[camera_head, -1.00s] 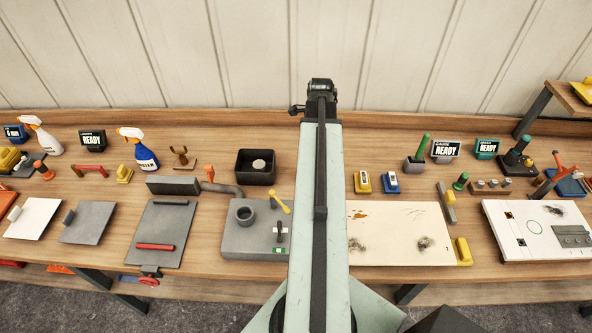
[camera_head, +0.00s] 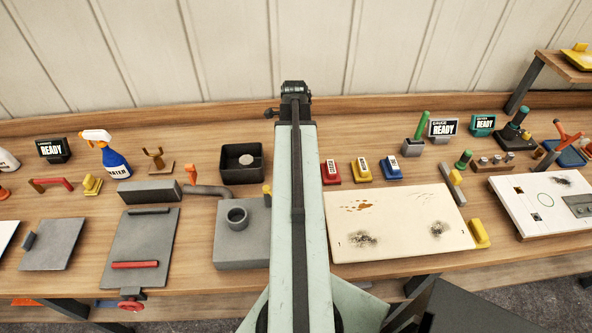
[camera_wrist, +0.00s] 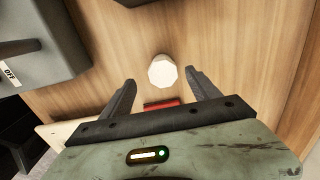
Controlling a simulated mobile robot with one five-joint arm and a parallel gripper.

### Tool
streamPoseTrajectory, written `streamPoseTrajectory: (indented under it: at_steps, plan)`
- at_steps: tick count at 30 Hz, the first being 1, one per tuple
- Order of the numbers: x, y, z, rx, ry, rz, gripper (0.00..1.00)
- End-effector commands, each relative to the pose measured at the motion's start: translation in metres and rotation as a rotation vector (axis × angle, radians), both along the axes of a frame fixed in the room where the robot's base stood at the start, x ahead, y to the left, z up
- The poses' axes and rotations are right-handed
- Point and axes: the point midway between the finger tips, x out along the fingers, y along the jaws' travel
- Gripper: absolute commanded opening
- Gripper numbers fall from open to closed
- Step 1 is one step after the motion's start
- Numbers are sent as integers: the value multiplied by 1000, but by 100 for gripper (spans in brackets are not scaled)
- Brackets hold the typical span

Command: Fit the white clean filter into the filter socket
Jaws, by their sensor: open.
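The white clean filter (camera_wrist: 163,71), a small pale faceted round piece, stands on the wooden bench in the wrist view. My gripper (camera_wrist: 160,80) is open, with its two dark fingers at either side of and slightly short of the filter. I cannot tell the height gap. In the head view my arm hides the filter and the gripper. The likely filter socket is the round grey collar (camera_head: 237,217) on a grey block (camera_head: 236,250), with a pipe behind it.
A dark tray (camera_head: 227,177) holds a greyish disc (camera_head: 246,160). Red (camera_head: 331,172), yellow (camera_head: 361,169) and blue (camera_head: 390,168) boxes stand right of my arm, behind a stained white panel (camera_head: 400,215). A grey housing marked OFF (camera_wrist: 45,45) is left in the wrist view.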

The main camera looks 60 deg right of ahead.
Motion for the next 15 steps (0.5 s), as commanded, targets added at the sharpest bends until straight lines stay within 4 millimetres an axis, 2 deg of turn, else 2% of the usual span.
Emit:
streamPoseTrajectory:
  at_steps: [5,12,15]
  plan:
    - [0,-2,-11,0,0,-1,71]
    - [0,-6,-51,0,0,-1,71]
    - [0,-6,-54,0,0,-2,71]
